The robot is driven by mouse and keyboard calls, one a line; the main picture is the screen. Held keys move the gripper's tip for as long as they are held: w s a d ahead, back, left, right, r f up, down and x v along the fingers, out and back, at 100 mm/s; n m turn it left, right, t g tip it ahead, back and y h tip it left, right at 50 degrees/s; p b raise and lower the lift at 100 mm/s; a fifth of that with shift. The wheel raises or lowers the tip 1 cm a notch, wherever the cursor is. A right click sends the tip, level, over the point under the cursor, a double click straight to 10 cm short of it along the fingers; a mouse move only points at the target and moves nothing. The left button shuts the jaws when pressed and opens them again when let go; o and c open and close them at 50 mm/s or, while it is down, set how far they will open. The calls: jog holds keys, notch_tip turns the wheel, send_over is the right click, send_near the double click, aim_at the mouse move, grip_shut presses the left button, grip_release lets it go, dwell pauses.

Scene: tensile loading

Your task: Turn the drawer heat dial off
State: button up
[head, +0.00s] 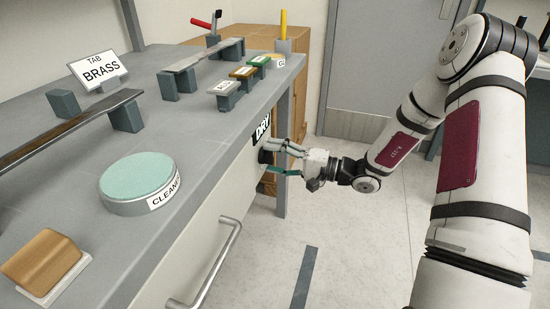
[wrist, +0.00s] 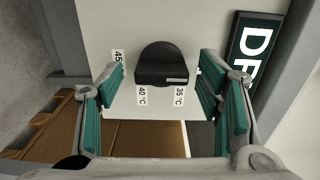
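The heat dial (wrist: 163,64) is a black knob on the pale drawer front, with a short white mark at its lower right edge. Labels around it read 45, 40 °C (wrist: 142,96) and 35 °C (wrist: 179,96); no off label is visible. My gripper (wrist: 157,84) is open, its green-padded fingers on either side of the dial with a gap on each side. In the head view, my gripper (head: 276,159) is at the drawer front, below the DRY sign (head: 262,129), and partly hides the dial (head: 264,156).
The drawer's metal handle (head: 212,265) sticks out nearer the camera. The grey bench (head: 205,140) above holds a round CLEAN pad (head: 139,180), a wooden block (head: 42,259) and several small stands. A wooden cabinet (head: 308,62) stands behind.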

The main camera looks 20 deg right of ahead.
jog(key=shift+d, duration=0.1)
jog(key=v, duration=1.2)
